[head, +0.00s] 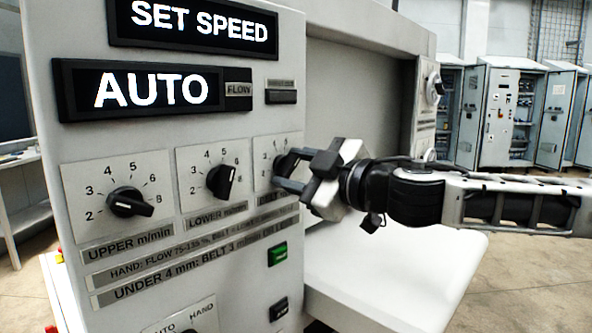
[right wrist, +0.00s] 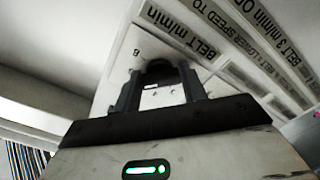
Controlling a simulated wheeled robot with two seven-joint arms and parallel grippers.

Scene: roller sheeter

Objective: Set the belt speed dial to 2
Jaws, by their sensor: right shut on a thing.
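The belt dial (head: 279,160) is the rightmost of three dials in a row on the grey panel. My right gripper (head: 284,170) comes in from the right and is shut on its black knob. In the right wrist view the knob (right wrist: 160,67) sits between the two fingers (right wrist: 158,82), against a plate labelled BELT m/min. The gripper hides most of the scale, and the pointer's reading cannot be told. The display (head: 193,30) above reads SET SPEED and the lower display (head: 150,90) reads AUTO. My left gripper is not in view.
The upper dial (head: 127,202) and the lower dial (head: 221,181) stand left of the belt dial. A green button (head: 278,255) and a black switch (head: 279,309) are below. A white table (head: 400,270) extends under my right arm. Open cabinets stand at the back right.

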